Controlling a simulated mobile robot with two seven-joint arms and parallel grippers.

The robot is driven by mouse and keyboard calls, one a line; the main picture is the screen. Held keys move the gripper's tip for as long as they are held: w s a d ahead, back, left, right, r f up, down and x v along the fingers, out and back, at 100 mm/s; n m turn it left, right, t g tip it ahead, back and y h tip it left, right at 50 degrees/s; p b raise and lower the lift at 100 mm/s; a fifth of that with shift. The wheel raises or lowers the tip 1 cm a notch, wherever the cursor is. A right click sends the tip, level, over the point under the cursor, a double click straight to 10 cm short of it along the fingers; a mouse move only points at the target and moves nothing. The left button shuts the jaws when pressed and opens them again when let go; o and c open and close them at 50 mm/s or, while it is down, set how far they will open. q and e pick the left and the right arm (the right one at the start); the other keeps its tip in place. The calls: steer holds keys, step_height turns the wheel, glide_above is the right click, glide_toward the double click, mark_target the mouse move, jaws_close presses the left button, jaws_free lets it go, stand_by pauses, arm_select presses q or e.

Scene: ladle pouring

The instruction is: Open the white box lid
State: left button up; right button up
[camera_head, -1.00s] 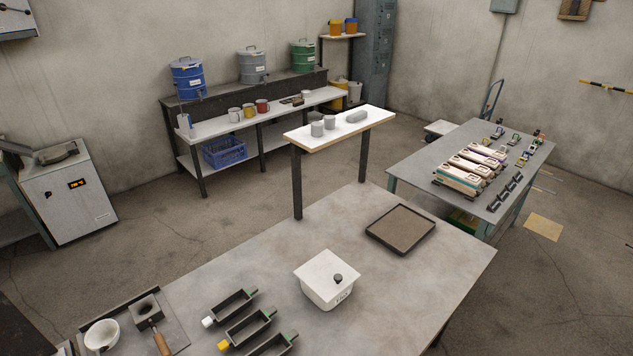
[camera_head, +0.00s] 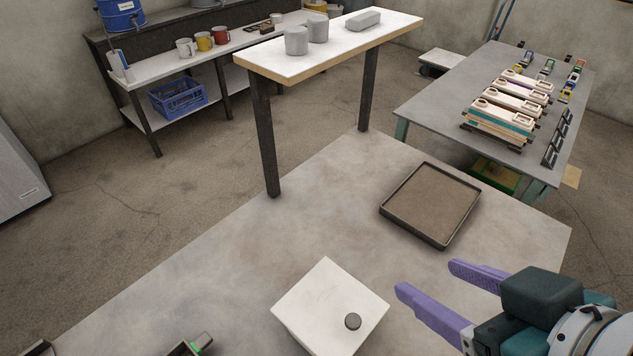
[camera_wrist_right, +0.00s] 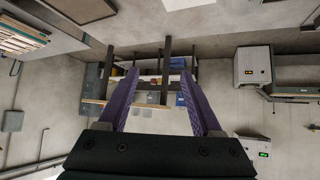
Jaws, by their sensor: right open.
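The white box (camera_head: 331,309) stands on the grey table near the bottom middle of the head view. My left gripper is not in view.
A dark shallow tray (camera_head: 432,204) lies on the table behind the gripper. A mould with a green tip (camera_head: 188,346) shows at the bottom left edge.

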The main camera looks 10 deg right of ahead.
step_height(320, 180, down, 17)
steer(key=w+a+t+y+b, duration=0.1)
steer(key=w+a+t+b, duration=0.2)
steer(key=b, duration=1.2)
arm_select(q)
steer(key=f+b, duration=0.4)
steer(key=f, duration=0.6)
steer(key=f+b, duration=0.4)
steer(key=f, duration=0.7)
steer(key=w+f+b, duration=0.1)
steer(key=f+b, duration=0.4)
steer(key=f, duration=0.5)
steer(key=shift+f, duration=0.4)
arm_select(e)
steer(key=t+y, duration=0.2)
steer(key=t, duration=0.3)
glide_toward(344, 312)
step_height(344, 312, up, 3)
steer(key=shift+w+f+n, duration=0.1)
steer(key=shift+f+n, duration=0.1)
steer(key=shift+n, duration=0.1)
arm_select(q)
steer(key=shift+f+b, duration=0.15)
steer(key=shift+b, duration=0.15)
arm_select(e)
steer(key=x, duration=1)
steer(key=shift+r, duration=0.1)
jaws_close()
